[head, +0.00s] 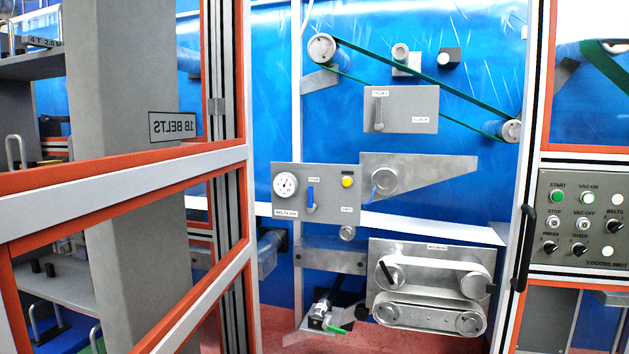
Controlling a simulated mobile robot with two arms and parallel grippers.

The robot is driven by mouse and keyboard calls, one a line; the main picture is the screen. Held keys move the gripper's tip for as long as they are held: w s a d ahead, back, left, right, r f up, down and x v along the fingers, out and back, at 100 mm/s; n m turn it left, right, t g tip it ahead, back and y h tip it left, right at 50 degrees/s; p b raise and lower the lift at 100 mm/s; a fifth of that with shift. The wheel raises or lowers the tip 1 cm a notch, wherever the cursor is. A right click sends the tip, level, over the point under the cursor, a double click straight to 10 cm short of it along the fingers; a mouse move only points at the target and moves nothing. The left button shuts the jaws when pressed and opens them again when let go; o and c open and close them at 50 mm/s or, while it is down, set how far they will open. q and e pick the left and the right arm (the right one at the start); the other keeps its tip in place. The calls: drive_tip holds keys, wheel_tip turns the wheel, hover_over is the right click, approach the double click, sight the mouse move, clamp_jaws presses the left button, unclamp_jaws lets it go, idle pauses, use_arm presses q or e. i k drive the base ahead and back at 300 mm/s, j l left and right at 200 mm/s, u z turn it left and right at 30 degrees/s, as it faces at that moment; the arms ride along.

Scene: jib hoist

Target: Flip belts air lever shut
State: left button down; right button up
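The belts air panel (333,171) is a grey plate at the middle of the head view, marked BELTS AIR at its lower left. Its blue lever (310,197) stands upright, pointing at the small label above it. Another small label (347,209) sits to the lever's right; both are too small to read surely. Nothing touches the lever. Neither of my grippers is in view.
An orange-and-white framed door (125,166) stands open at left, its 1B BELTS sign mirrored. The post (533,150) with a black handle bounds the opening at right, beside a button panel (585,225). A grey lever box (401,109) and belt rollers (435,270) surround the panel.

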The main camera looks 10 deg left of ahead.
sight(313, 207)
drive_tip(key=i+l+u, duration=0.1)
drive_tip(key=i+l, duration=0.15)
drive_tip(key=i+l+u, duration=0.1)
drive_tip(key=l, duration=0.3)
drive_tip(key=i+l+u, duration=0.1)
drive_tip(key=i+l, duration=0.4)
drive_tip(key=l, duration=0.25)
drive_tip(key=i+l+u, duration=0.15)
drive_tip(key=l, duration=0.25)
drive_tip(key=i, duration=0.05)
